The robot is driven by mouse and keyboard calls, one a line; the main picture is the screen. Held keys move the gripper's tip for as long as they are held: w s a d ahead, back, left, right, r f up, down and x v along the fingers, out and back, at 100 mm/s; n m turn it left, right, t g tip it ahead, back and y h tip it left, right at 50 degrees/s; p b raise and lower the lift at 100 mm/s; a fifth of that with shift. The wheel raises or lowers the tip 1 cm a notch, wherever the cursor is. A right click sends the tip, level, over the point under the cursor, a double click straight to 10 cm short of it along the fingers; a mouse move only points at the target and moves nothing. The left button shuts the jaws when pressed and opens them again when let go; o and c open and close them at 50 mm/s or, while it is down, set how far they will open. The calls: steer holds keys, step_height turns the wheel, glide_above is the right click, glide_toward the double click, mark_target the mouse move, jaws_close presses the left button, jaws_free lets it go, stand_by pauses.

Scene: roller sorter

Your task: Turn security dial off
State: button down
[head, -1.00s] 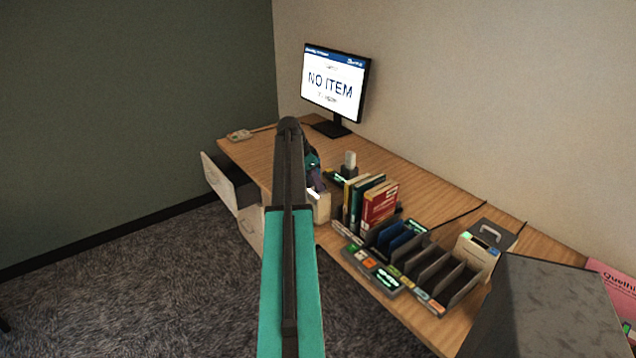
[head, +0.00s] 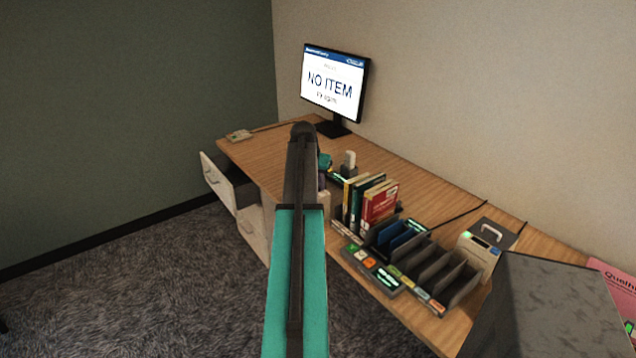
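I cannot make out a part that is clearly the security dial. A small dark unit with a green light and an upright pale piece (head: 349,160) stands on the desk (head: 400,175) behind the books. A dark control panel (head: 372,268) with coloured buttons and small lit displays lies at the desk's front edge. My arm reaches forward over the front edge of the desk. A small teal and purple part shows just past its far end, near the dark unit. My gripper's fingertips are hidden behind the arm, so its opening and any contact do not show.
A monitor (head: 335,86) reading "NO ITEM" stands at the back. A drawer (head: 217,182) stands open at the left. The desk's middle back is clear.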

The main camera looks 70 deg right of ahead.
steer(key=shift+s+a+f+n+t, duration=0.15)
steer(key=shift+n+t, duration=0.1)
steer(key=shift+n, duration=0.55)
steer(key=shift+s+a+n+t, duration=0.1)
steer(key=shift+n+t, duration=0.15)
steer(key=shift+n, duration=0.55)
steer(key=shift+d, duration=0.1)
steer(key=c, duration=1.6)
jaws_free()
steer(key=shift+r, duration=0.3)
steer(key=shift+b+v, duration=1.05)
steer(key=shift+v, duration=5.7)
steer(key=shift+s+d, duration=0.1)
